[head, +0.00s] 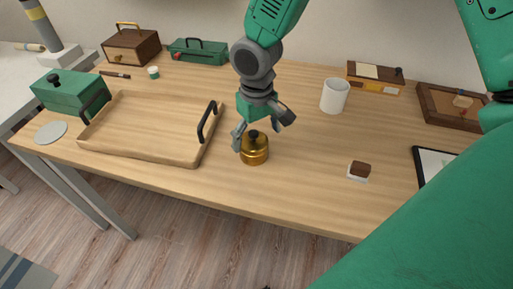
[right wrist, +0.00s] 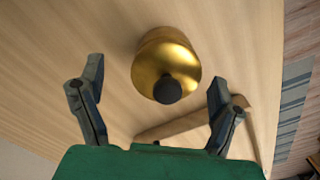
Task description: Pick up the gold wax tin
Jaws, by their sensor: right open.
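The gold wax tin (head: 255,152) is a shiny round tin with a black knob on top. It stands upright on the wooden table, right of the wooden tray. My right gripper (head: 262,132) is just above and behind it in the head view, its fingers spread apart. In the right wrist view the tin (right wrist: 165,58) lies beyond the fingertips, between the lines of the two open fingers (right wrist: 157,88). I cannot tell whether a finger touches it. My left gripper is not in view.
The wooden tray (head: 150,153) with black handles stands close left of the tin. A white mug (head: 335,96) is behind right, and a small brown block on a white base (head: 359,170) is to the right. The table's front edge is clear.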

